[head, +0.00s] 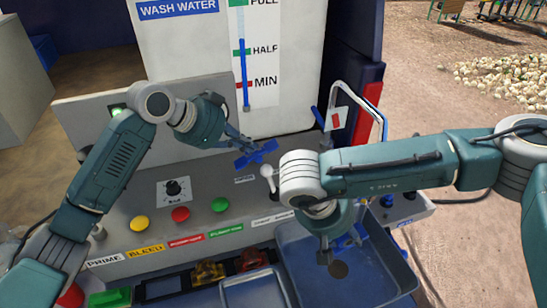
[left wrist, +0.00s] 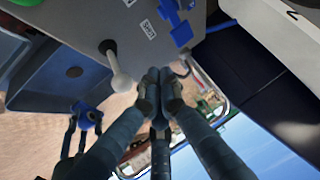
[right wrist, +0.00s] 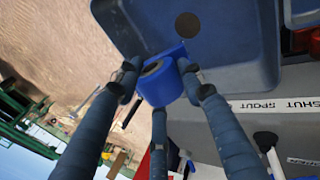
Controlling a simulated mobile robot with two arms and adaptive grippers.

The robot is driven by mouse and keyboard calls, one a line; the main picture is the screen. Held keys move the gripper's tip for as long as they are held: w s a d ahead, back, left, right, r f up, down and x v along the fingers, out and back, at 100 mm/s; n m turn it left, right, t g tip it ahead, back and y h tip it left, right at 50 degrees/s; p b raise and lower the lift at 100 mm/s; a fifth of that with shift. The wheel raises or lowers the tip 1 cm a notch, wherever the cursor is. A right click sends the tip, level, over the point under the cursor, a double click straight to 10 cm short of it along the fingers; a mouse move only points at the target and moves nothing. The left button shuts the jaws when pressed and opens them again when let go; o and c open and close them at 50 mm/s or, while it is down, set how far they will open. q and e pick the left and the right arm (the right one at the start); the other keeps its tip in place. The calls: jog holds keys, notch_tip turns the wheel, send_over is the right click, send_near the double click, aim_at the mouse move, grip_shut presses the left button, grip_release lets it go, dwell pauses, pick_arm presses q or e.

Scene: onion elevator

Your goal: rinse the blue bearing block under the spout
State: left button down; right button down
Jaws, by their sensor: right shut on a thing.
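The blue bearing block (right wrist: 160,82) is held between the fingers of my right gripper (right wrist: 160,75). It is over the blue-grey basin (right wrist: 240,55), and in the head view my right wrist partly hides it. My left gripper (left wrist: 160,88) has its fingertips together, with nothing visible between them. It is close to the white-knobbed lever (left wrist: 121,82) on the panel, which also shows in the head view (head: 267,171). A bent pipe (head: 378,92) stands behind the basin; its outlet is hidden behind my right arm. No running water is visible.
The grey panel carries a yellow button (head: 139,222), a red button (head: 180,214), a green button (head: 220,204) and a black dial (head: 173,188). The wash water tank (head: 190,50) stands behind. A dark round spot (head: 338,269) is on the basin floor.

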pick_arm(q)
jog(key=s+d+r+m+g+h, duration=0.1)
jog(key=s+d+r+m+g, duration=0.1)
jog(key=s+d+r+g, duration=0.3)
jog(key=t, duration=0.2)
send_over(271, 182)
jog(key=shift+m, duration=0.3)
jog(key=f, duration=0.4)
jog(key=w+f, duration=0.1)
jog(key=f, duration=0.1)
jog(key=shift+d+f, duration=0.15)
jog(key=shift+f, duration=0.2)
pick_arm(e)
jog(key=shift+a+r, duration=0.1)
jog(key=shift+a, duration=0.05)
pick_arm(q)
jog(key=shift+d, duration=0.15)
pick_arm(e)
jog(key=shift+d, duration=0.2)
